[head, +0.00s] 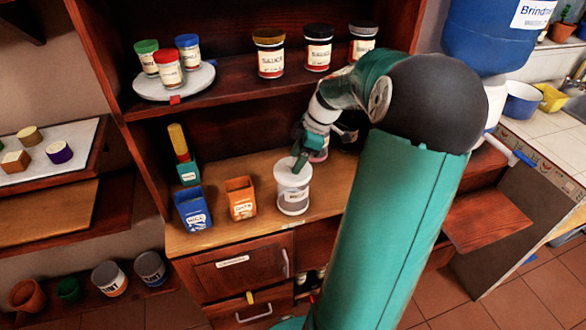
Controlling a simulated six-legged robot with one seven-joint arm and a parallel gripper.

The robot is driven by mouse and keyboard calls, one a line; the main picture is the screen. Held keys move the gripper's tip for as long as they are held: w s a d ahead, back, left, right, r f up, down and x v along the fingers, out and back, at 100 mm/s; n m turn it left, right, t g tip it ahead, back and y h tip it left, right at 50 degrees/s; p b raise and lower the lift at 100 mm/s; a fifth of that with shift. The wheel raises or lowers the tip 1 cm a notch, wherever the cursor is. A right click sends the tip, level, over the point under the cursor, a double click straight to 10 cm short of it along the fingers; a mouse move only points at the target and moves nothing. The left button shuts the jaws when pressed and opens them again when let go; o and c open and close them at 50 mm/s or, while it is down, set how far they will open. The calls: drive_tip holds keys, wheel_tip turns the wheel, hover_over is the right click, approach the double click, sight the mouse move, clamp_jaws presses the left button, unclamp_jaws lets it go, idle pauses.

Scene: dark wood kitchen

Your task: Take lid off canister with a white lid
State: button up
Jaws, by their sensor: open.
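The canister (292,201) stands upright on the wooden counter, with a pale label on its front. Its white lid (286,175) sits on top. My gripper (299,164) is open, pointing down at the top of the lid from the upper right. Its fingertips overlap the lid's far part in the picture. I cannot tell whether they touch the lid, and any knob there is hidden or too small to make out.
Orange (241,199) and blue (193,209) boxes stand left of the canister. A container behind my gripper is partly hidden. Jars (270,54) line the shelf above, beside a round tray (152,92) of small jars. Bare counter (262,233) lies in front.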

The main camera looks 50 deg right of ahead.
drive_tip(key=shift+w+a+f, duration=0.15)
drive_tip(key=shift+a+f, duration=0.05)
drive_tip(key=shift+f, duration=0.3)
drive_tip(key=c, duration=1)
drive_tip(key=shift+w+r, duration=0.1)
drive_tip(key=shift+r, duration=0.05)
drive_tip(key=shift+c, duration=0.2)
